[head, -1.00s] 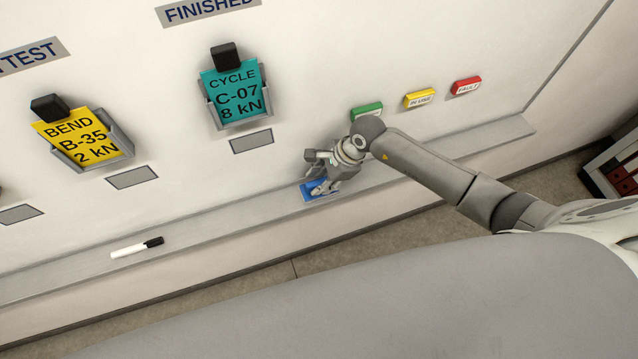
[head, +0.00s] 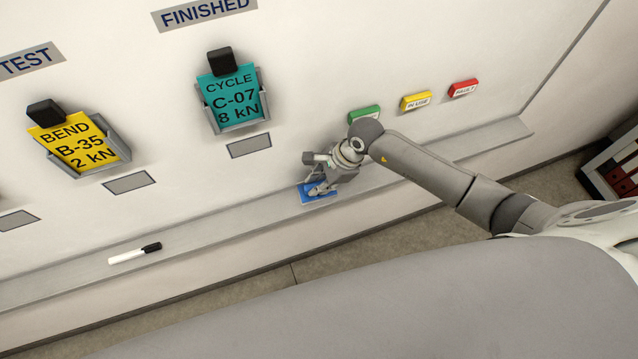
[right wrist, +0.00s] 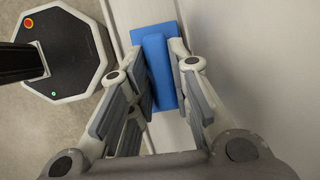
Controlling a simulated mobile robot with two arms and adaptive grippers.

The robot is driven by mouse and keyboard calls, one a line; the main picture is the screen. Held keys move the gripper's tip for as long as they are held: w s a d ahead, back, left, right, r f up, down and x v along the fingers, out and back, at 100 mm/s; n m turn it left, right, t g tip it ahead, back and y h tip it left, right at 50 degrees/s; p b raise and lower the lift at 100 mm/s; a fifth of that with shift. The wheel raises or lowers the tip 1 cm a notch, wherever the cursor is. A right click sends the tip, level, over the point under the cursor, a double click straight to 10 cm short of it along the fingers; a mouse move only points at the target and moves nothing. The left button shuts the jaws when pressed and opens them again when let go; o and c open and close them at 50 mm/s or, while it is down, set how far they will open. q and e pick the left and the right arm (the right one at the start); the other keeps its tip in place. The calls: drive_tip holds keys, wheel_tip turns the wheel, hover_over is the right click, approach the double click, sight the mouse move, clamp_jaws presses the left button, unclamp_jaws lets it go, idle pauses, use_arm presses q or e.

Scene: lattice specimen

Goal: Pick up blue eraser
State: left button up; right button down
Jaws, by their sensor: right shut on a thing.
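The blue eraser (head: 318,196) is at the ledge below the whiteboard in the head view. My right gripper (head: 322,188) reaches down over it and partly hides it. In the right wrist view the eraser (right wrist: 158,62) lies between the two fingers of my right gripper (right wrist: 164,80), which are shut on it. I cannot tell whether it rests on the ledge or is slightly above it. My left gripper is not in view.
The ledge (head: 210,236) runs along the board, with a black-capped white marker (head: 130,254) to the left. Cards labelled BEND (head: 78,145) and CYCLE (head: 232,97) hang above. Green (head: 364,115), yellow (head: 415,101) and red (head: 463,88) magnets sit at right.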

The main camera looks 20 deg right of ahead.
drive_tip(key=shift+w+r+b, duration=0.1)
drive_tip(key=shift+r+b, duration=0.4)
drive_tip(key=shift+r, duration=0.1)
drive_tip(key=s+r+b, duration=0.6)
drive_tip(key=s+r, duration=0.5)
drive_tip(key=s, duration=0.3)
drive_tip(key=shift+s+r, duration=0.15)
drive_tip(key=shift+r, duration=0.1)
drive_tip(key=shift+a, duration=0.1)
